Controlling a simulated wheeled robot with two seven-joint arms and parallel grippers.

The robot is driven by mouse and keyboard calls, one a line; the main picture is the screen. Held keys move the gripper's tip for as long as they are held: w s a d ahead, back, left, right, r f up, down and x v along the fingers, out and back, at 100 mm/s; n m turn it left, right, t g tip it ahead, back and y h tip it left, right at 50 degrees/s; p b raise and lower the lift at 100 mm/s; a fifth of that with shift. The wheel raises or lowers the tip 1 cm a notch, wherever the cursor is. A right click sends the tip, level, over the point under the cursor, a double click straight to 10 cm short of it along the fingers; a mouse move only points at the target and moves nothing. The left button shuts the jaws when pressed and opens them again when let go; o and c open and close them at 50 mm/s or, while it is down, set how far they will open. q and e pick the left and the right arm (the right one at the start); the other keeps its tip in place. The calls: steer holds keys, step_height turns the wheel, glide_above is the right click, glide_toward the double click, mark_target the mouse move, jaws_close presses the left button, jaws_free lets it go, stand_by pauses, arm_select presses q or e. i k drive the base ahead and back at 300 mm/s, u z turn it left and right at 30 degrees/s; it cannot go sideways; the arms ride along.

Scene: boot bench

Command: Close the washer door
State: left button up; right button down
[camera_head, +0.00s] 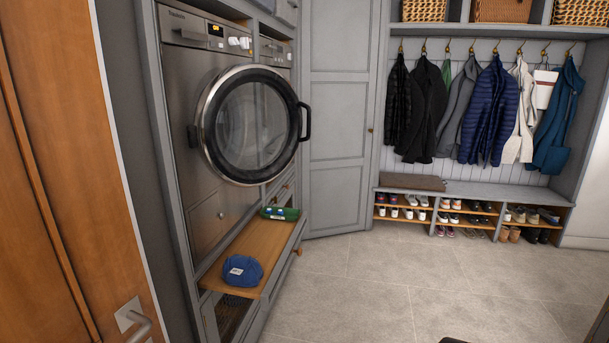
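The washer (200,90) is a grey front-loading machine set in a tall grey cabinet at the left. Its door (250,125) is round, with a glass middle, a silver and black rim and a dark hinge at its left side. The door stands open, swung out from the washer front, and overlaps the machine beyond in the picture. Its black handle (306,122) sticks out at the right side of the rim. The door hides the washer's opening. I cannot make out either of my grippers in this view.
A wooden shelf (235,250) below the door holds a blue cap (242,271) and a green item (280,213). A wooden door (60,180) stands at the near left. A shoe bench (480,190) and hanging coats line the back. The tiled floor (390,275) is clear.

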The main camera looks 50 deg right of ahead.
mark_target(235, 81)
steer(key=z, duration=0.55)
steer(key=k, duration=0.65)
steer(key=z, duration=0.95)
steer(key=i, duration=1.4)
steer(key=u, duration=0.7)
steer(key=i, duration=0.55)
steer(key=u, duration=0.55)
